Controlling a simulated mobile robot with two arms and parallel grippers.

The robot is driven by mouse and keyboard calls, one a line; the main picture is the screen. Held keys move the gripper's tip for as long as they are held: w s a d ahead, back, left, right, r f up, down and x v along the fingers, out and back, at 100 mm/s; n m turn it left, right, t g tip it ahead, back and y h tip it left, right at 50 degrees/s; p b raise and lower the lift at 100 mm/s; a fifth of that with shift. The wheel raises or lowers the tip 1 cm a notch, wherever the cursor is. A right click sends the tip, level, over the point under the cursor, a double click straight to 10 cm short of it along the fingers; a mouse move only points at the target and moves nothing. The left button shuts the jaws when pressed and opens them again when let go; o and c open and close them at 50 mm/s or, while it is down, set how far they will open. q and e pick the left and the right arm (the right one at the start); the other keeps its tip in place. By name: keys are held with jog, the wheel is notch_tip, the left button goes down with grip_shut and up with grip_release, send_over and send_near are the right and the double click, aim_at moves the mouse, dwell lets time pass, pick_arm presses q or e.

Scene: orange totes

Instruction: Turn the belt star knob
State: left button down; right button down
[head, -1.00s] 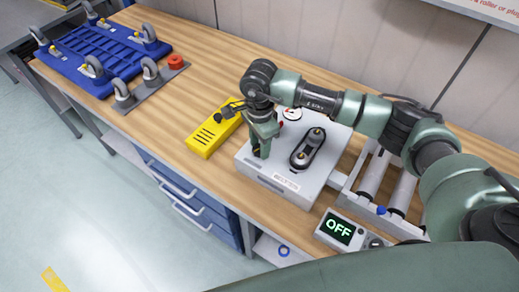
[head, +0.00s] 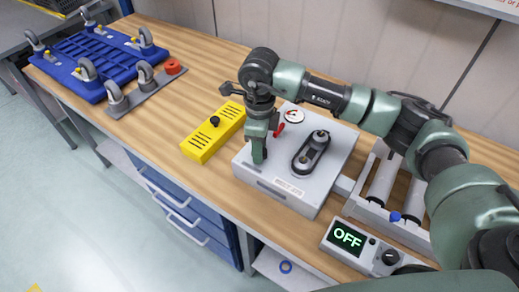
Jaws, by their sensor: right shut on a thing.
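The belt unit is a light grey box (head: 325,178) on the bench with a black belt loop (head: 311,152) over two pulleys and a round dial (head: 294,115) on its top. My right gripper (head: 259,158) points down at the left part of the box top. It is shut at the place where the star knob would be; fingers and wrist hide the knob, so its shape and angle do not show. A small red part (head: 278,130) shows just right of the fingers. My left gripper is not in view.
A yellow box (head: 205,140) with a black knob stands close left of the belt unit. A roller frame (head: 385,205) and a grey control box (head: 345,238) reading OFF lie to the right. A blue wheeled dolly (head: 105,65) lies upside down at far left.

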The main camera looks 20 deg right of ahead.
jog(key=shift+r, duration=0.1)
dwell(0.3)
jog(key=c, duration=0.9)
grip_release()
jog(key=shift+o, duration=0.2)
notch_tip(320, 180, up, 6)
jog(key=shift+r+b, duration=0.25)
jog(key=shift+b, duration=0.8)
jog(key=shift+r, duration=0.65)
